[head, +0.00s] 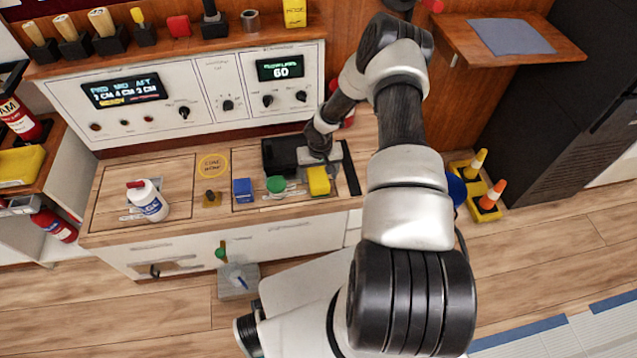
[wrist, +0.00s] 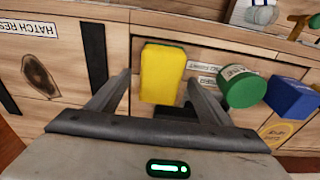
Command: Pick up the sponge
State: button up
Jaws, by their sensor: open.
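The sponge (head: 318,181) is a yellow block with a thin green layer. It stands near the front edge of the wooden counter in the head view. In the wrist view the sponge (wrist: 162,73) shows ahead of my gripper (wrist: 140,88), between the lines of its two fingers. The fingers are apart and nothing is held between them. In the head view my gripper (head: 318,150) is low over the counter, just behind the sponge, and its fingertips are hard to make out there.
A green-lidded can (wrist: 243,87) and a blue box (wrist: 292,97) stand beside the sponge. A black tray (head: 281,155) lies behind the can. The control panel (head: 200,98) rises at the back.

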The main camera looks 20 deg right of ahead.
aim_at(319, 177)
notch_tip(319, 177, down, 2)
jog(key=shift+w, duration=0.15)
jog(key=shift+c, duration=0.2)
jog(key=c, duration=1.1)
jog(key=shift+r, duration=0.15)
notch_tip(319, 177, up, 10)
jog(key=shift+f+p, duration=0.1)
jog(key=shift+p, duration=0.9)
